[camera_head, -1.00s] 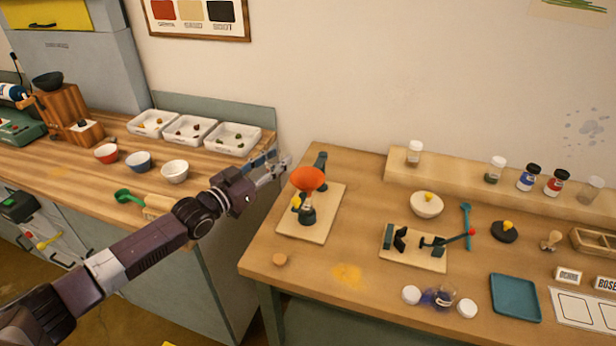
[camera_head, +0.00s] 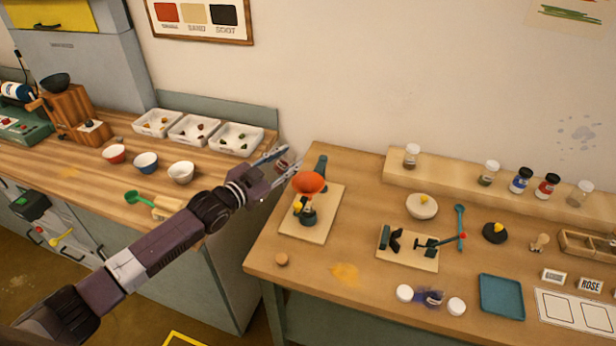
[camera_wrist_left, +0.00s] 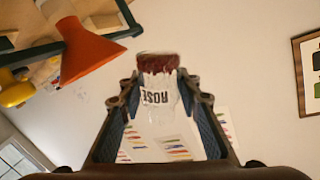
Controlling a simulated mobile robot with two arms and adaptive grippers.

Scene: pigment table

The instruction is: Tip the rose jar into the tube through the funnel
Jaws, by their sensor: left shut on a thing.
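The rose jar (camera_wrist_left: 158,88) is clear glass with an upside-down ROSE label in the left wrist view and dark red powder at its far end. My left gripper (camera_head: 279,166) is shut on it, with a finger on either side. In the head view the jar is small, so its exact tilt is unclear. The orange funnel (camera_head: 309,182) is just right of the gripper, apart from the jar; it also shows in the left wrist view (camera_wrist_left: 88,52). It sits over a stand on a wooden board (camera_head: 325,225). The tube under it is not clearly visible. My right gripper is out of view.
A clamp fixture (camera_head: 418,243) and a white bowl (camera_head: 422,208) stand to the right. Jars line the back shelf (camera_head: 450,185). A blue-green tray (camera_head: 501,295) lies at the front right. Left counter holds small bowls (camera_head: 146,163) and white trays (camera_head: 236,139).

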